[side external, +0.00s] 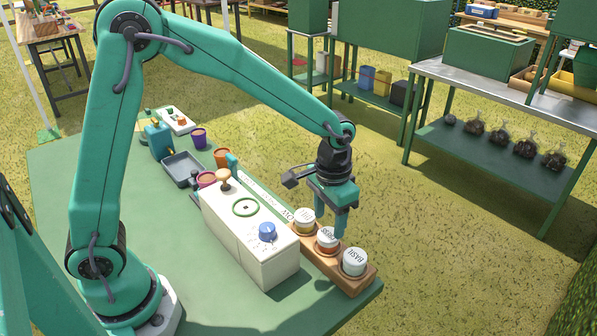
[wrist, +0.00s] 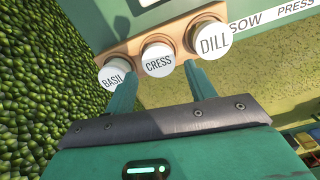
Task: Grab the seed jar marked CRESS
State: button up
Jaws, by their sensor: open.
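The CRESS jar (side external: 327,240) has a white lid and stands in the middle of a wooden rack, between the DILL jar (side external: 305,221) and the BASIL jar (side external: 353,262). My gripper (side external: 331,222) is open, pointing down over the rack. In the wrist view the CRESS lid (wrist: 158,62) lies between and just beyond the two fingertips (wrist: 160,73). One finger is towards BASIL (wrist: 113,76), the other towards DILL (wrist: 209,42). I cannot tell whether either finger touches a jar. The jar's body is mostly hidden by the rack and lid.
A cream box (side external: 262,248) with a blue knob, green ring and wooden-topped handle stands close beside the rack (side external: 352,284). Pots and a grey tray (side external: 183,169) lie farther back on the green table (side external: 72,168). The table's edge is close to the rack.

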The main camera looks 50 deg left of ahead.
aim_at(328, 234)
jog(key=shift+d+f, duration=0.1)
jog(key=shift+f, duration=2.5)
jog(key=c, duration=0.7)
